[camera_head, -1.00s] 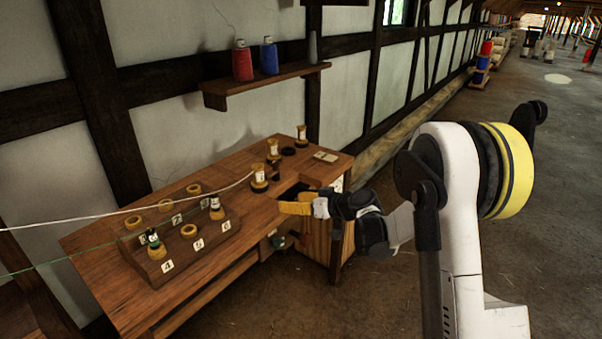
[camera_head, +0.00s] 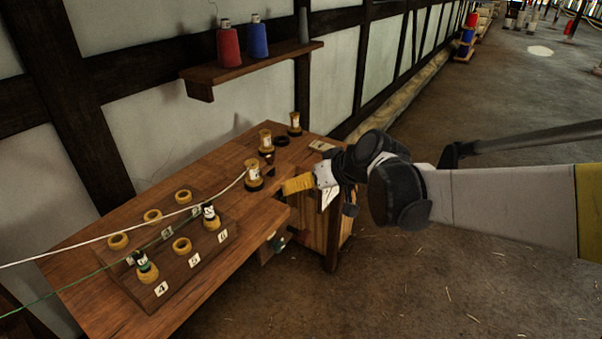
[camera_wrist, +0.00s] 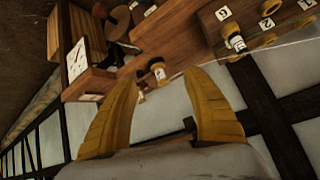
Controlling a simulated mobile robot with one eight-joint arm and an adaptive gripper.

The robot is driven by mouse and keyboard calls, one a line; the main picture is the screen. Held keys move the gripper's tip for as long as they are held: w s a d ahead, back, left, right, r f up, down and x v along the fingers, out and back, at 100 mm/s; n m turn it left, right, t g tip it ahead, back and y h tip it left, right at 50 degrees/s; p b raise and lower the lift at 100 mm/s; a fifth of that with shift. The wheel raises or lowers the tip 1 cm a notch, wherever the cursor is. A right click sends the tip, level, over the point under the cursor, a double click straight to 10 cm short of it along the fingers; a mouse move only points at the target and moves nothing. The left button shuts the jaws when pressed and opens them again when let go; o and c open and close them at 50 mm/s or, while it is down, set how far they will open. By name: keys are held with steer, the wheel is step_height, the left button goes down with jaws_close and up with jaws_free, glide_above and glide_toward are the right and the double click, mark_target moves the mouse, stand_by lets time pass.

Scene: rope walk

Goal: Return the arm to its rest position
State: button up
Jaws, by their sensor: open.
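My arm reaches in from the right in the head view. My gripper (camera_head: 286,187) has yellow fingers and is beside the front right part of the wooden workbench (camera_head: 95,232). In the wrist view my gripper (camera_wrist: 160,105) shows its two yellow fingers wide apart with nothing between their tips. A bobbin with a white line (camera_head: 253,176) stands on the bench just left of the fingers; a bobbin also shows beyond the fingertips in the wrist view (camera_wrist: 158,70).
A numbered wooden rack (camera_head: 190,270) with yellow rings holds two bobbins. White and green lines cross the left side. Open floor (camera_head: 450,270) lies to the right.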

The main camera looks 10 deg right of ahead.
steer(key=shift+s+d+r, duration=0.1)
steer(key=shift+s+r, duration=0.15)
steer(key=shift+s, duration=0.15)
steer(key=shift+s+h, duration=0.15)
steer(key=shift+h, duration=0.15)
steer(key=s+d+f+m+h, duration=0.1)
steer(key=s+d+h, duration=0.1)
steer(key=s, duration=0.8)
steer(key=s+d+f+m+g+h, duration=0.1)
steer(key=s+d+m+h, duration=0.1)
steer(key=s, duration=0.8)
steer(key=shift+s+d+h, duration=0.3)
steer(key=shift+s+d, duration=0.05)
steer(key=shift+d, duration=0.4)
steer(key=shift+o, duration=0.5)
